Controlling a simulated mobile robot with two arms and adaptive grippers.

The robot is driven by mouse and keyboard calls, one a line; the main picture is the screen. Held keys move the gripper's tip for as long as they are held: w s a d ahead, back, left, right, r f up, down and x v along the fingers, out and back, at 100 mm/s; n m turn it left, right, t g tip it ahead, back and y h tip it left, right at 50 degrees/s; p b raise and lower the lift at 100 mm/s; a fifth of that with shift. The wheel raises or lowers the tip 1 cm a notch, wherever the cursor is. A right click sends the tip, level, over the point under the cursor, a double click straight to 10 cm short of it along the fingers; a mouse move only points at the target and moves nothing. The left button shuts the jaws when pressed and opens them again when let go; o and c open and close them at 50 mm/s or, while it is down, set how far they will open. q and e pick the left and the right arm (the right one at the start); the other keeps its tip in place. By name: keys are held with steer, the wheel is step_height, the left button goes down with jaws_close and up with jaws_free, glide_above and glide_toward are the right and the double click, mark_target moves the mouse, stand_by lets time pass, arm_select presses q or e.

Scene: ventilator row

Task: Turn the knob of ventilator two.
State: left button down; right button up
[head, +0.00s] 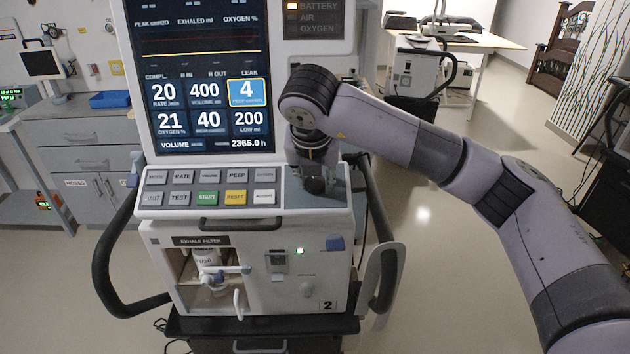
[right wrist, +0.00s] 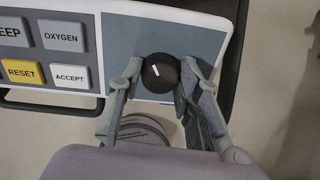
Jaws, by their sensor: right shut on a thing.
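Ventilator two (head: 160,225) stands in the middle of the head view, with a "2" on its lower front and a lit screen (head: 200,75) above the button panel. Its black knob (right wrist: 161,73) with a white pointer mark sits on the blue-grey patch right of the buttons in the right wrist view. My right gripper (head: 316,186) is over that patch in the head view. In the right wrist view its two fingers (right wrist: 158,82) are shut on the knob, one on each side. The white mark tilts slightly left of upright. My left gripper is not in view.
Labelled buttons (head: 208,198) lie left of the knob, and the ACCEPT key (right wrist: 70,76) is close to my left finger in the wrist view. Black side handles (head: 105,265) flank the machine. Grey drawers (head: 75,135) stand behind left. Open floor (head: 440,240) lies to the right.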

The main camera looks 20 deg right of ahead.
stand_by(0.3)
steer(key=o, duration=1.1)
steer(key=shift+o, duration=0.2)
steer(key=shift+s+a+r, duration=0.1)
steer(key=shift+r, duration=0.15)
steer(key=v, duration=1.1)
steer(key=shift+r, duration=0.2)
steer(key=shift+s, duration=0.15)
